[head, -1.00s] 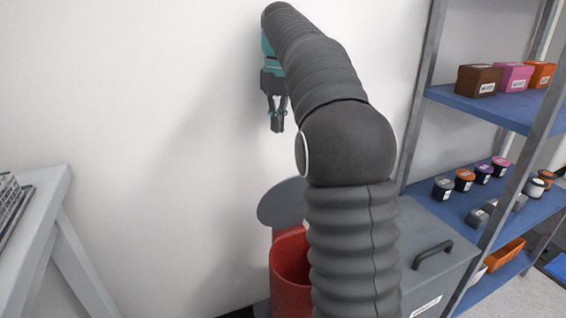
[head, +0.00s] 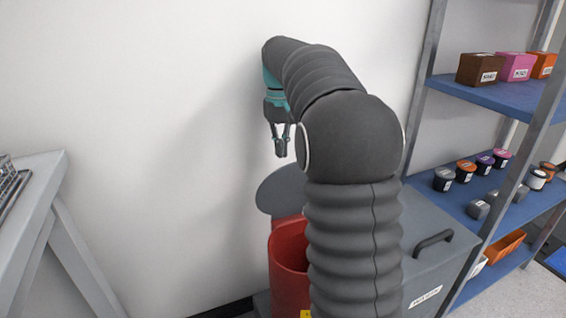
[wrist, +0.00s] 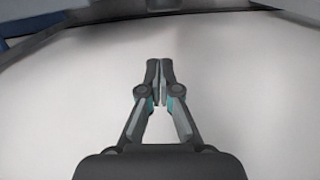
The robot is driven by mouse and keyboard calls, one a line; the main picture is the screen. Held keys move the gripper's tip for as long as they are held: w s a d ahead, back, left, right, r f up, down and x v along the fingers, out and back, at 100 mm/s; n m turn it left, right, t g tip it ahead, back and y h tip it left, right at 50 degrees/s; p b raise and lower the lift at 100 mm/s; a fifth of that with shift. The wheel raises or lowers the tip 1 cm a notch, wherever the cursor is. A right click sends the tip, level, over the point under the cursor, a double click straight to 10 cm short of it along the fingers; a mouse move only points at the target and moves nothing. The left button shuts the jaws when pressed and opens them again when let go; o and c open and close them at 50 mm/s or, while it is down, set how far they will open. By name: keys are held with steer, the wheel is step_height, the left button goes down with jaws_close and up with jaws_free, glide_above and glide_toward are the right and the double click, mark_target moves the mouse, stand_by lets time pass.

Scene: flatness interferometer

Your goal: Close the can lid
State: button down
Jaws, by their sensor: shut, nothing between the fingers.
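The red can (head: 290,262) stands on the floor by the wall, partly hidden behind my arm. Its round grey lid (head: 279,190) is up, tilted back against or close to the wall behind the can's opening. My gripper (head: 281,152) is above the lid, pointing down, apart from it. In the wrist view my gripper (wrist: 160,68) has its fingertips together with nothing between them. The can and lid cannot be made out in the wrist view.
A grey cabinet with a handle (head: 434,240) stands right of the can. A metal shelf (head: 500,110) with boxes and small jars is farther right. A grey table (head: 40,190) is at the left. The wall (head: 160,120) behind is bare.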

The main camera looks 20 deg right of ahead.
mark_target(288, 187)
steer(key=s, duration=0.2)
steer(key=s+f, duration=0.1)
steer(key=s, duration=0.1)
steer(key=shift+a, duration=0.1)
